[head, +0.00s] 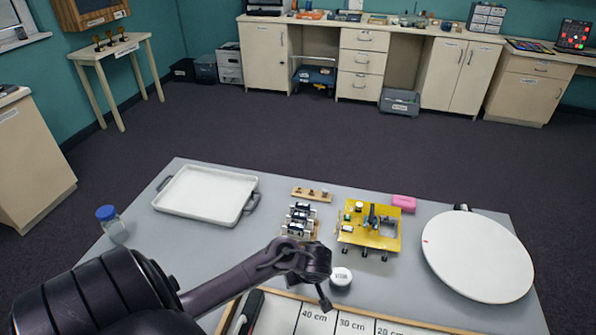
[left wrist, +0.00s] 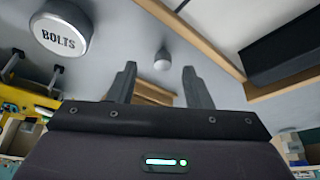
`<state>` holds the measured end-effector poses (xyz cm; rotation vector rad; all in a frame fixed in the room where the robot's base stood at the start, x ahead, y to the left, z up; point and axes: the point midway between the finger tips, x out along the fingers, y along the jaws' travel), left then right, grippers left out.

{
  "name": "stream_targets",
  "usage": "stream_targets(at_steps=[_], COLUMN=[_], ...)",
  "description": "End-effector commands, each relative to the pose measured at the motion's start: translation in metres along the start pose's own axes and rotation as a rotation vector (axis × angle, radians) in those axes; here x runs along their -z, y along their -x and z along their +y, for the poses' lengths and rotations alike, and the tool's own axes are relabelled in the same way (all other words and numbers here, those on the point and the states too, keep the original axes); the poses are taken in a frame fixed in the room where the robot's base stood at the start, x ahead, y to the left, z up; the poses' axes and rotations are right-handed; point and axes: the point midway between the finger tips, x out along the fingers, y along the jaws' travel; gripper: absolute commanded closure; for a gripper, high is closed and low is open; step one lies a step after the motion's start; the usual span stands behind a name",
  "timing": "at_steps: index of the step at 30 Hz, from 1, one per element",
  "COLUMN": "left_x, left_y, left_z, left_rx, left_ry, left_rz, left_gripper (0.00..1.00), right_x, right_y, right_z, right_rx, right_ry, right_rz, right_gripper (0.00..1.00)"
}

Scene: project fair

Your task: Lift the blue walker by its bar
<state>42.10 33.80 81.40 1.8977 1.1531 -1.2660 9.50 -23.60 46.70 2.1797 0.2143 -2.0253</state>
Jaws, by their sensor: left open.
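A small dark-blue and white mechanism (head: 300,220) stands on the table left of a yellow board (head: 385,240) on black feet. The yellow board carries small parts, one of them blue (head: 373,217). I cannot tell for sure which is the blue walker, and no lifting bar can be made out. My left gripper (head: 323,292) hangs in front of the mechanism, left of a white-lidded jar (head: 341,277). The yellow board shows there at the left edge (left wrist: 25,100). My right gripper is not in view.
A white tray (head: 205,194) lies back left, a blue-capped bottle (head: 112,225) at the left edge. A round white disc (head: 477,257) fills the right side. A pink block (head: 404,203) and a wooden strip (head: 312,194) lie behind. A wood-framed board (head: 350,323) lies in front.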

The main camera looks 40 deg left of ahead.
Motion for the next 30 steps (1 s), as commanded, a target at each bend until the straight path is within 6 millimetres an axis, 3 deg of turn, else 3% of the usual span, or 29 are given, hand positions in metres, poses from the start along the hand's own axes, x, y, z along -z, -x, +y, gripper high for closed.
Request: stream_targets(at_steps=[7, 17, 27, 30], left_x=[0.000, -0.001, -0.001, -0.001], left_y=[-0.037, -0.042, -0.042, -0.042], left_z=[-0.005, -0.005, -0.006, -0.006], left_rx=[0.001, 0.000, 0.000, 0.000], left_ry=[-0.002, 0.001, 0.001, 0.001], left_rz=[0.003, 0.001, 0.001, 0.001], left_gripper=[0.55, 0.56, 1.00, 1.00], right_x=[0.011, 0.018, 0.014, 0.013], right_y=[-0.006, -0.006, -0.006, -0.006], right_z=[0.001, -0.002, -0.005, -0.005], right_rx=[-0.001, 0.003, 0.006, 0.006], right_ry=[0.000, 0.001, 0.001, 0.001], right_rz=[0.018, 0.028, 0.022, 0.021], right_gripper=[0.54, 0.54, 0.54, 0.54])
